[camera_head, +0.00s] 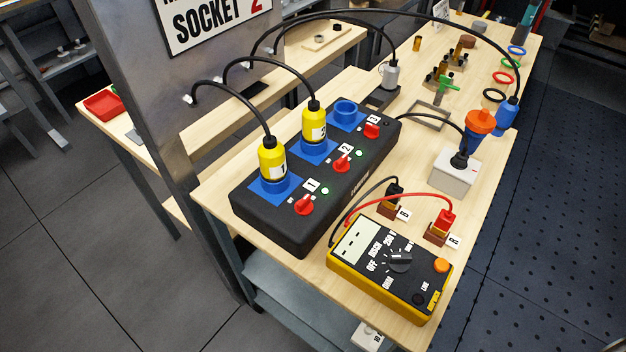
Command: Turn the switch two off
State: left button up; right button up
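A black switch box (270,215) stands on the wooden workbench. It carries three red rotary switches in a row. Switch two (341,162), by the label 2, is the middle one, and a green light (359,153) beside it looks lit. Switch one (304,204) is nearer, with another green light (324,190) by it. The third switch (371,130) is farther back. Neither gripper shows.
A yellow and black meter (390,268) lies at the front of the bench, its red and black leads running to small blocks. A white box (455,170) with a black plug stands to the right. A grey upright panel (165,110) stands left of the switch box, with cables coming from it.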

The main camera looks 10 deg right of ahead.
aim_at(342, 166)
jog(key=k+l+u, duration=0.25)
jog(key=l, duration=0.3)
jog(key=k+l+u, duration=0.25)
jog(key=k+l, duration=0.25)
